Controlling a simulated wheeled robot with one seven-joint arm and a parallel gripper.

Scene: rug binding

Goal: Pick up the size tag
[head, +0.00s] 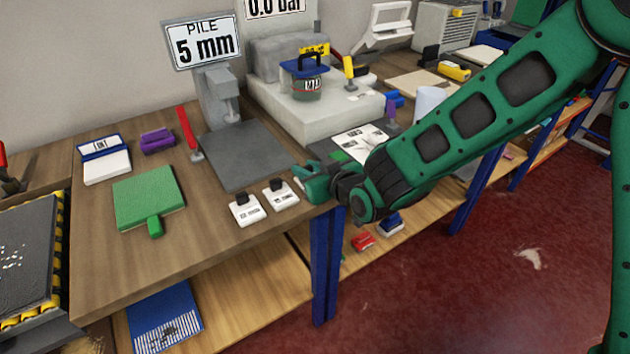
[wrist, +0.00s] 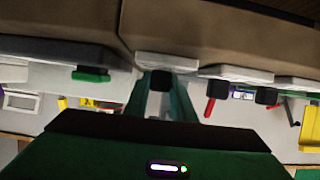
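Two white tags with black knobs, one at the left (head: 246,209) and one at the right (head: 281,195), lie near the front edge of the table in the head view. Their print is too small to read. My gripper (head: 303,182) is low at the table edge, just right of them. In the wrist view, which looks upside down, another white tag (wrist: 166,61) with a black knob is straight ahead. Its knob appears between the tips of my open fingers (wrist: 160,88); I cannot tell if they touch it. My gripper mostly hides this tag in the head view.
A dark grey plate (head: 240,156) with a "PILE 5 mm" sign (head: 203,43) stands behind the tags. A green board (head: 148,197) lies to the left. A printed white sheet (head: 360,141) lies behind my gripper. Bare wood (head: 215,238) shows in front of the tags.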

